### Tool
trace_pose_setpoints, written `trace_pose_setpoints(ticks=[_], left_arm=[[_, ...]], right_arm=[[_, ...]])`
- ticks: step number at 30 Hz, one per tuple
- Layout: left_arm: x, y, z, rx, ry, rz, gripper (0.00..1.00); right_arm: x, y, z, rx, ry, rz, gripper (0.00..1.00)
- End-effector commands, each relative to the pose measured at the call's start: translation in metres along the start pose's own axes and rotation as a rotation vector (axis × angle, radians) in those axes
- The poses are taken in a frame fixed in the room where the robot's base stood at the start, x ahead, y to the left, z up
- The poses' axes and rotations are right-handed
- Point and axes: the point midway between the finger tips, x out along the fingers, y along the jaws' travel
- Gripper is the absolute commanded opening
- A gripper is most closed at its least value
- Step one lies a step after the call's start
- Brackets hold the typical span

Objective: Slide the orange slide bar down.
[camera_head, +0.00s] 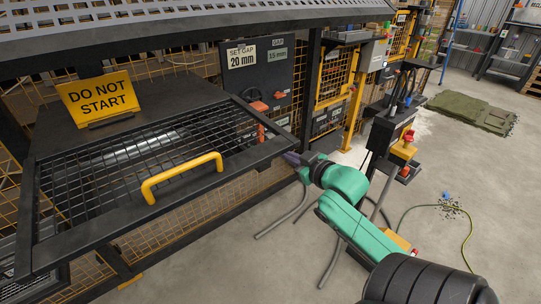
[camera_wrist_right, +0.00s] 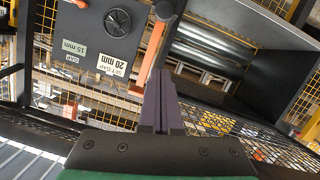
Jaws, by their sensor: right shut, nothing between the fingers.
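The orange slide bar (camera_head: 261,132) shows in the head view as a short upright orange piece low on the dark gap panel (camera_head: 262,80), partly hidden by the mesh guard. In the right wrist view, which is turned nearly upside down, a long orange bar (camera_wrist_right: 152,48) runs slanting just beyond my fingers, with a dark block at its upper end. My right gripper (camera_head: 289,157) is at the right corner of the mesh guard, below and right of the bar. In the wrist view its fingers (camera_wrist_right: 160,74) are shut and empty. Whether they touch the bar is unclear. My left gripper is out of view.
The mesh guard frame (camera_head: 100,238) with a yellow handle (camera_head: 181,177) lies left of my right gripper. A "DO NOT START" sign (camera_head: 97,97) stands behind it. A dark post (camera_head: 308,90) rises near the gripper. A control post (camera_head: 392,132) stands right; floor in front is mostly clear.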

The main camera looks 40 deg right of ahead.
Motion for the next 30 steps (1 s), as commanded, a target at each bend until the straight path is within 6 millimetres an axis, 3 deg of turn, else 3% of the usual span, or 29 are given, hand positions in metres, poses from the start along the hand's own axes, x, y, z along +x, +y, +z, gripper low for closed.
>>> trace_pose_setpoints(ticks=[8,21,24,30], left_arm=[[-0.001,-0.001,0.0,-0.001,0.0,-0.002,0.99],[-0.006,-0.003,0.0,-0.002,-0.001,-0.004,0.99],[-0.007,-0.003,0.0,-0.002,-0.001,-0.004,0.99],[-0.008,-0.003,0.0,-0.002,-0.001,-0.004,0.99]], right_arm=[[0.011,0.001,0.0,0.001,0.002,0.001,0.0],[0.103,0.001,-0.002,0.001,0.002,0.003,0.0],[0.106,0.0,0.022,0.002,-0.005,0.0,0.0],[0.11,0.0,0.039,-0.001,-0.001,0.0,0.0]])
